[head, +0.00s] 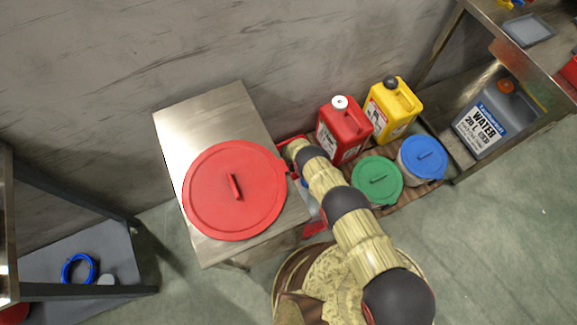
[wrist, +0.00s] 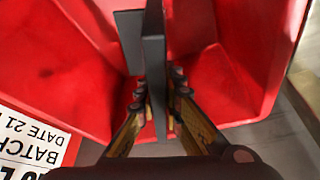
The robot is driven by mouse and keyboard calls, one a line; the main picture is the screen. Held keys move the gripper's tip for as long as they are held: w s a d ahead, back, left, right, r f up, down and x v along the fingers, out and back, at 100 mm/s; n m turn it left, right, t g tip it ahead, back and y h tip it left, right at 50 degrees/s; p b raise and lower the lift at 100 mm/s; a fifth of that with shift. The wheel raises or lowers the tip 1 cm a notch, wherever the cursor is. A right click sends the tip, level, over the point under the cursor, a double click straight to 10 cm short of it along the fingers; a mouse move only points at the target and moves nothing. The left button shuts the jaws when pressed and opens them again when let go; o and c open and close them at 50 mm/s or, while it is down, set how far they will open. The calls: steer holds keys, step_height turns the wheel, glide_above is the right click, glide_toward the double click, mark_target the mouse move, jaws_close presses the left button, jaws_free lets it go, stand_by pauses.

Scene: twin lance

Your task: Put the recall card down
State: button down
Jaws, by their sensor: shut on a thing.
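My gripper (wrist: 158,98) is shut on a thin dark plate (wrist: 153,60), seen almost edge-on in the wrist view. I take it as the recall card, but its face does not show. A second dark piece (wrist: 129,40) stands beside it. Angled red surfaces (wrist: 65,55) lie beyond the fingers. A white printed label (wrist: 30,140) with "BATCH" and "DATE 21", upside down and red-edged, shows at lower left. In the head view my arm hides the gripper and most of the red thing (head: 316,227) under it.
A steel table (head: 190,120) carries a large red round lid (head: 215,200), left of my arm. To the right stand a red can (head: 345,140), a yellow can (head: 395,105), a green lid (head: 377,178) and a blue lid (head: 425,155). Open floor (head: 500,240) lies at lower right.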

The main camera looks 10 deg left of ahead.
steer(key=shift+w+f+b, duration=0.1)
steer(key=shift+f+b, duration=1.75)
steer(key=shift+f, duration=1.35)
steer(key=c, duration=1.9)
jaws_free()
steer(key=shift+r, duration=0.1)
steer(key=p+v, duration=1)
steer(key=p, duration=0.1)
steer(key=shift+r+p, duration=0.3)
steer(key=shift+p, duration=0.1)
steer(key=shift+s+r+p, duration=0.45)
steer(key=shift+r+p, duration=0.1)
steer(key=shift+p, duration=0.05)
steer(key=shift+d, duration=0.1)
